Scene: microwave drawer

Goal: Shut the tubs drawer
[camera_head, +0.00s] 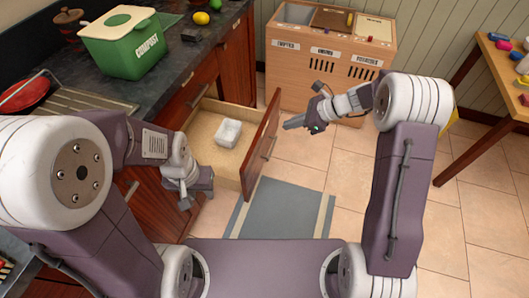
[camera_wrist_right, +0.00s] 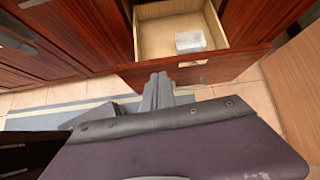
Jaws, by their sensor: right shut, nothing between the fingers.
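The tubs drawer (camera_head: 196,143) is pulled out from the cabinet, and one white tub (camera_head: 228,133) sits inside it. In the right wrist view the open drawer (camera_wrist_right: 152,38) and the white tub (camera_wrist_right: 190,41) also show. My right gripper (camera_head: 287,125) is shut and empty, close to the front panel (camera_head: 262,146) on its outer side. In the wrist view its fingers (camera_wrist_right: 158,77) appear just in front of the panel (camera_wrist_right: 215,68); I cannot tell whether they touch it. My left gripper (camera_head: 187,202) hangs beside the drawer's near side; its jaws are too unclear to judge.
A green compost bin (camera_head: 122,44) and a drying rack (camera_head: 75,98) stand on the dark counter (camera_head: 188,55). A wooden sorting bin unit (camera_head: 325,60) stands behind the drawer. A table (camera_head: 501,75) is at the right. A grey mat (camera_head: 278,212) lies on the open floor.

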